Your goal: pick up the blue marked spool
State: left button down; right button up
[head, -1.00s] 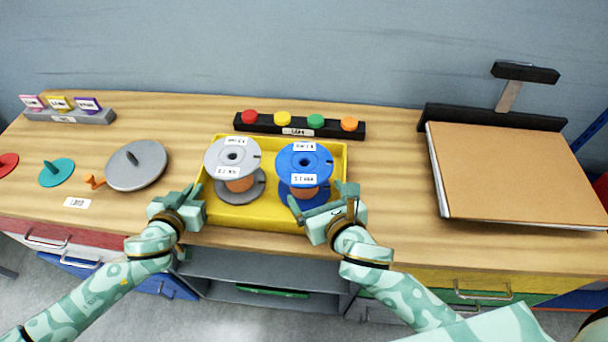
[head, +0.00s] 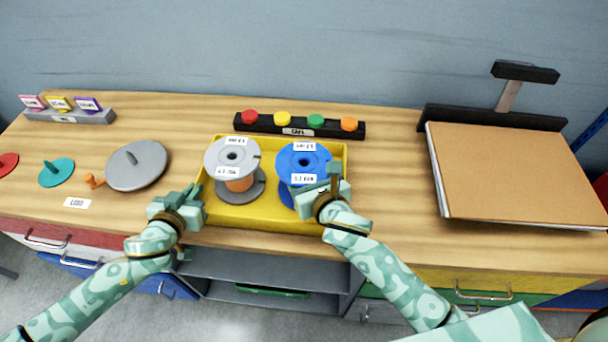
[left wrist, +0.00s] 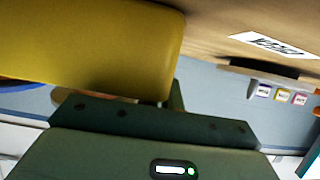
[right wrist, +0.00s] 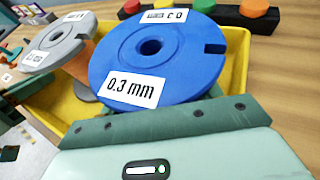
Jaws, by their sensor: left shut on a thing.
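The blue spool (head: 303,158) stands upright in the right half of the yellow tray (head: 262,222). Its label reads 0.3 mm in the right wrist view, where its top flange (right wrist: 175,57) fills the middle. My right gripper (head: 322,186) is at the spool's near right side, with its fingers partly hidden under the top flange. I cannot tell whether they touch the spool. My left gripper (head: 186,197) is shut on the tray's left side; the tray's yellow wall (left wrist: 90,45) is close up in the left wrist view.
A grey spool (head: 232,158) stands beside the blue one in the tray. Behind is a black rack (head: 270,129) with coloured knobs. A grey disc (head: 137,165) lies left, and a large brown board (head: 515,170) lies right. The counter between tray and board is clear.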

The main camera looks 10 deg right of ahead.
jog(key=shift+r, duration=0.2)
jog(key=shift+c, duration=0.3)
notch_tip(320, 180, up, 10)
jog(key=shift+f, duration=0.1)
pick_arm(q)
jog(key=c, duration=1.5)
grip_release()
